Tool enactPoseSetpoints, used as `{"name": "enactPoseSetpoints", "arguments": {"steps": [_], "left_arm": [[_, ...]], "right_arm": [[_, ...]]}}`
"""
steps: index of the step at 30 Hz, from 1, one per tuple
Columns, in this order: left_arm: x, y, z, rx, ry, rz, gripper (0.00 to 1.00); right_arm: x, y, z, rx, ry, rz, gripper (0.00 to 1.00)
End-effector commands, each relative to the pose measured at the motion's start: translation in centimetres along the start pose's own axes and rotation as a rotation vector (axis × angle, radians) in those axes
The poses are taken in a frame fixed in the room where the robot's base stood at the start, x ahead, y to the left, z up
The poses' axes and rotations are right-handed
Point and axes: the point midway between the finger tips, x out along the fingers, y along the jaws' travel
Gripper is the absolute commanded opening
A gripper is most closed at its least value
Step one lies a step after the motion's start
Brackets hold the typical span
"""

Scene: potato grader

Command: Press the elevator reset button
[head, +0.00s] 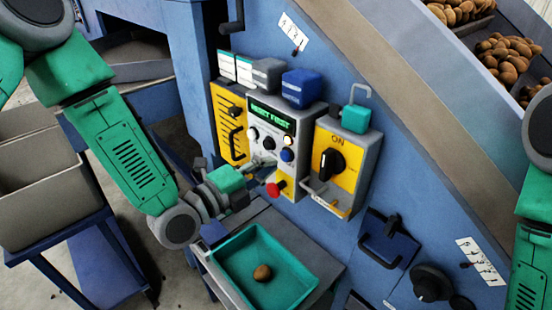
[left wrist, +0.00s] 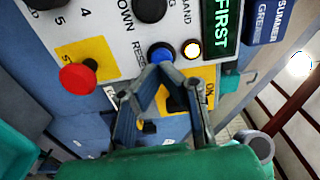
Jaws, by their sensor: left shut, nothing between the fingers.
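The grey control box (head: 262,118) has a green display (head: 272,113) that reads "RESET FIRST". The blue reset button (head: 287,155) is at its right side, below a lit lamp (head: 288,141). In the left wrist view the blue button (left wrist: 161,53) sits beside a partly hidden label starting "RESE". My left gripper (head: 262,163) is shut and empty in front of the box, left of the blue button. In the left wrist view its fingertips (left wrist: 162,70) are right by the button's lower edge. I cannot tell whether they touch it. My right gripper is out of view.
A red button (head: 273,189) on a yellow plate sits low on the box. A yellow "ON" switch box (head: 338,160) stands to the right, with a black rotary knob. A green tray (head: 264,270) with one potato lies below my left forearm.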

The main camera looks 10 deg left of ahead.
Motion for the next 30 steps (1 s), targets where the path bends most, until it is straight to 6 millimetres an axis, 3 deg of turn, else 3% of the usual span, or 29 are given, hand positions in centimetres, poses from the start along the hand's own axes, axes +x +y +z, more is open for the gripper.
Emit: {"name": "enactPoseSetpoints", "arguments": {"steps": [6,19,30], "left_arm": [[2.0,0.0,0.0,0.000,0.000,0.001,0.00],[2.4,0.1,0.0,0.001,0.001,0.001,0.00],[4.5,0.0,0.0,0.002,0.001,-0.001,0.00]], "right_arm": [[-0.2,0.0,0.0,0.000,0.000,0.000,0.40],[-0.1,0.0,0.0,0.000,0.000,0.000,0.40],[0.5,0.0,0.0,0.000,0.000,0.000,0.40]]}}
